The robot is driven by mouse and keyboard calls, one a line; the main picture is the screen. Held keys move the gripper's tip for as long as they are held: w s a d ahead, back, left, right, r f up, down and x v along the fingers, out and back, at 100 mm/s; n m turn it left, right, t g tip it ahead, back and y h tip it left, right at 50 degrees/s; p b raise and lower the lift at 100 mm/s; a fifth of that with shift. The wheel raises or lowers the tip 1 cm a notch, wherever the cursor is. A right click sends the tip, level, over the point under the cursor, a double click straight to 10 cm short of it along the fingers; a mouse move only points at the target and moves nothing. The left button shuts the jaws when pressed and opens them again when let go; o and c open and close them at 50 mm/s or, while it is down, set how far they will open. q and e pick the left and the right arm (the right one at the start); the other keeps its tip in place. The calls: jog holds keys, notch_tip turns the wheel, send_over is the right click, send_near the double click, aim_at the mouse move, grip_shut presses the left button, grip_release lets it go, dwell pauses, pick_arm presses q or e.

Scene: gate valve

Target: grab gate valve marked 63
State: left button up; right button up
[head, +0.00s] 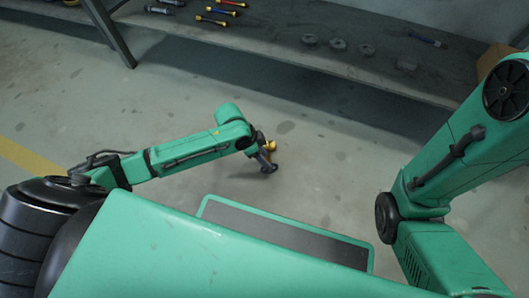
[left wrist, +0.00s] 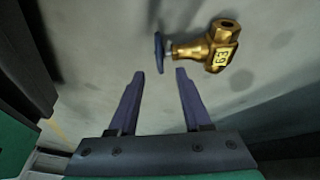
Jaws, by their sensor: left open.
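The gate valve marked 63 (left wrist: 222,42) is brass-coloured with a dark blue handwheel (left wrist: 159,52). In the left wrist view it lies on the grey floor beyond my fingertips, a little right of centre, with its number plate showing. My left gripper (left wrist: 155,75) is open and empty. The valve is apart from the fingers, its handwheel nearest them. In the head view the brass valve (head: 271,145) shows small beside my left gripper (head: 267,162), partly hidden by it. My right gripper is not in view; only my right arm shows.
A long dark shelf (head: 300,60) runs across the back, with several screwdriver-like tools (head: 211,20) at left, grey discs (head: 338,45) and a cardboard box (head: 492,60) at right. A shelf leg (head: 110,35) stands at upper left. Floor around the valve is clear.

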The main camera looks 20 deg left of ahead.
pick_arm(q)
jog(key=b+x, duration=0.1)
jog(key=x, duration=0.2)
jog(key=shift+f+b, duration=0.2)
jog(key=shift+b, duration=0.1)
jog(key=shift+r, duration=0.25)
grip_shut()
dwell(0.8)
